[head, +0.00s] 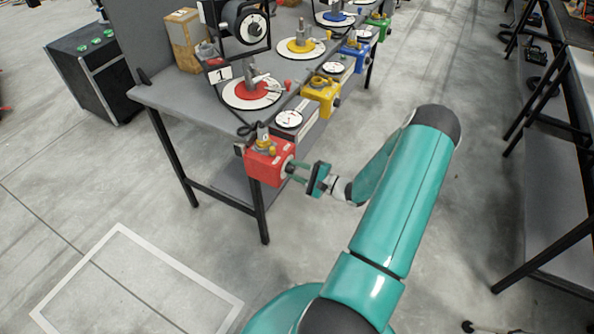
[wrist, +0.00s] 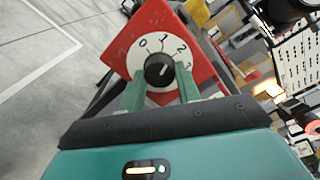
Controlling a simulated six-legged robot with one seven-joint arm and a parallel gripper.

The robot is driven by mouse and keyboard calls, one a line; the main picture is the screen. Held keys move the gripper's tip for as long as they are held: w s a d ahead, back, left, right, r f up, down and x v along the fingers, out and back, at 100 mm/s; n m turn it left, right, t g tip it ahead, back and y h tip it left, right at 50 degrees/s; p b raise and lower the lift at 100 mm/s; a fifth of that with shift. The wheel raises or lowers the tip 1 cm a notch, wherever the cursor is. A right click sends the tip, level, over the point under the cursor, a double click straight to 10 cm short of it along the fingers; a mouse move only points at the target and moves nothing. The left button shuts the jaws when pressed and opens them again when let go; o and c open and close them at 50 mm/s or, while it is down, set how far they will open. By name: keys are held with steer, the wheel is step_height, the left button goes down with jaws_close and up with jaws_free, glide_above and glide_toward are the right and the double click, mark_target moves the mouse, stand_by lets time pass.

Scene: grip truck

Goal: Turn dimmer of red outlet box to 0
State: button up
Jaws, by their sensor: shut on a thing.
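The red outlet box (head: 266,165) is mounted at the near corner of the grey workbench. In the wrist view its red face (wrist: 124,50) fills the upper middle, with a white dial plate marked 0, 1, 2 and 3. The black round dimmer knob (wrist: 159,70) is at the dial's centre. A short white mark on it slants toward the upper right; its exact reading is unclear. My gripper (head: 293,169) reaches the box from the right. In the wrist view its two green fingers (wrist: 160,84) are on either side of the knob, shut on it.
A yellow outlet box (head: 321,95), a blue one (head: 357,52) and a green one (head: 379,22) follow along the bench edge. The grey bench top (head: 180,95) carries dials and gauges. Another table (head: 575,85) stands at the right. The floor between is clear.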

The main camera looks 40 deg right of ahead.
steer(key=n, duration=0.6)
steer(key=shift+n, duration=0.3)
steer(key=n, duration=0.5)
stand_by(0.4)
steer(key=o, duration=1)
steer(key=shift+r, duration=0.1)
steer(key=shift+s, duration=0.1)
steer(key=v, duration=1.3)
steer(key=shift+s, duration=0.35)
